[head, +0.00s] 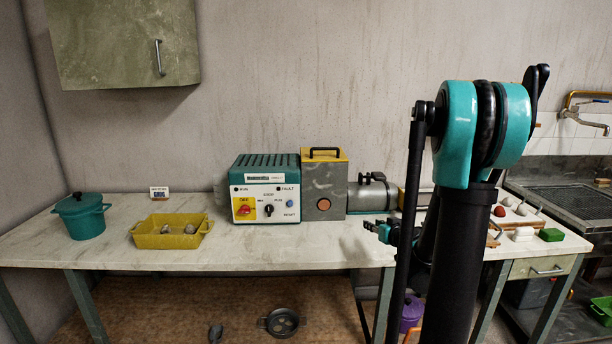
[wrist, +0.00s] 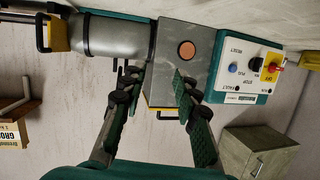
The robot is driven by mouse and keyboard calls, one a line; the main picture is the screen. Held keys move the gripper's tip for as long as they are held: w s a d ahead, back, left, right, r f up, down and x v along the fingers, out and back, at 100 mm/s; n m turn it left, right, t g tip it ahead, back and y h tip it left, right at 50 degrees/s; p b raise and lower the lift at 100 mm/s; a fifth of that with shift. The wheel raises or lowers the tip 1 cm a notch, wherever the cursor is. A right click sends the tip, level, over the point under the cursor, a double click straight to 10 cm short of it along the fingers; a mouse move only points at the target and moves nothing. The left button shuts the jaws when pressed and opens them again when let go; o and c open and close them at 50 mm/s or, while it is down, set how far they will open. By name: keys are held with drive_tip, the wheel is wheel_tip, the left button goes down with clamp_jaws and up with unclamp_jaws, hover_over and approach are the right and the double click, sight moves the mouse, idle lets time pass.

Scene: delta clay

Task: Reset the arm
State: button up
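My arm, black with teal joints, rises in the right half of the head view. My gripper (wrist: 158,95) shows in the wrist view with its two dark green, ribbed fingers spread apart and nothing between them. In the head view the gripper (head: 382,230) is small and partly hidden behind my own arm, in front of the machine on the bench. The machine has a teal control box (head: 265,190) with knobs, a grey block (head: 324,190) with a yellow top, and a metal cylinder (head: 372,195). In the wrist view the grey block (wrist: 182,62) lies beyond the fingertips.
A long pale bench (head: 110,245) runs along the wall. A teal pot (head: 80,218) and a yellow tray (head: 150,240) with lumps stand at left. A tray with small items and a green block (head: 551,235) lie at right, beside a sink (head: 575,200). A wall cabinet (head: 120,45) hangs upper left.

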drive_tip(key=s+a+f+g, duration=0.2)
drive_tip(key=s+a+g, duration=0.1)
drive_tip(key=s, duration=0.4)
drive_tip(key=s+a+f+g+h, duration=0.1)
drive_tip(key=s+a+f+g, duration=0.15)
drive_tip(key=s, duration=0.45)
drive_tip(key=s+a+f+g, duration=0.2)
drive_tip(key=s+a+f, duration=0.1)
drive_tip(key=s, duration=0.4)
drive_tip(key=s+d+f+m+g+h, duration=0.1)
drive_tip(key=s+d, duration=0.1)
drive_tip(key=s, duration=0.3)
drive_tip(key=s+d+f+g+h, duration=0.1)
drive_tip(key=s+f, duration=0.1)
drive_tip(key=s, duration=0.3)
drive_tip(key=shift+d+m+h, duration=0.3)
drive_tip(key=shift+d+m, duration=0.05)
drive_tip(key=shift+m, duration=0.05)
drive_tip(key=shift+o, duration=0.2)
drive_tip(key=shift+f+g, duration=0.1)
drive_tip(key=shift+g, duration=0.15)
